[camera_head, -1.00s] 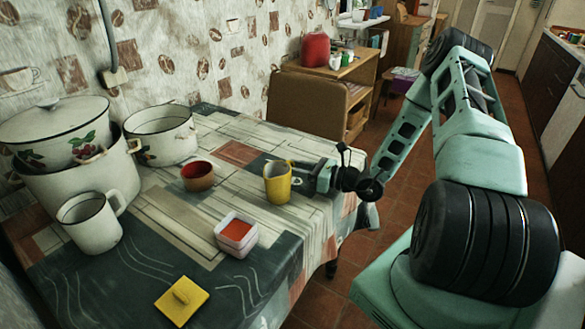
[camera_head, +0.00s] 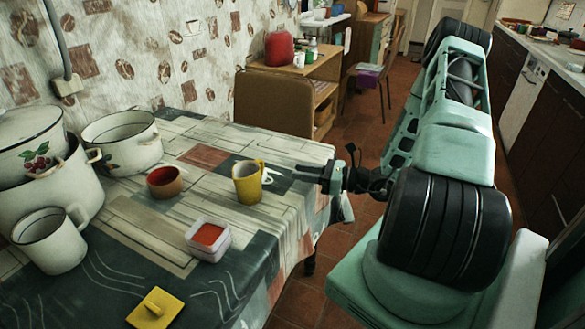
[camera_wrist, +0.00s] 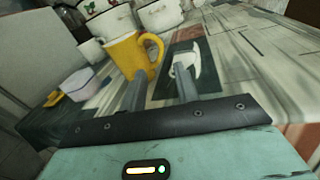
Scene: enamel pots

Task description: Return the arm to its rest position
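My gripper (camera_head: 308,174) is at the right edge of the table (camera_head: 140,219), pointing left toward the yellow mug (camera_head: 247,186). The mug stands upright on the cloth, with a clear gap between it and my fingers in the head view. In the wrist view my gripper (camera_wrist: 160,92) shows two fingers apart with nothing between them. The yellow mug (camera_wrist: 130,52) is beyond the fingertips there. My arm is folded back at the right of the head view.
A red-brown bowl (camera_head: 164,182), a white container with red inside (camera_head: 208,240), a yellow lid (camera_head: 154,309), a white mug (camera_head: 50,243) and enamel pots (camera_head: 122,142) stand on the table. Floor (camera_head: 297,303) is open to the right.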

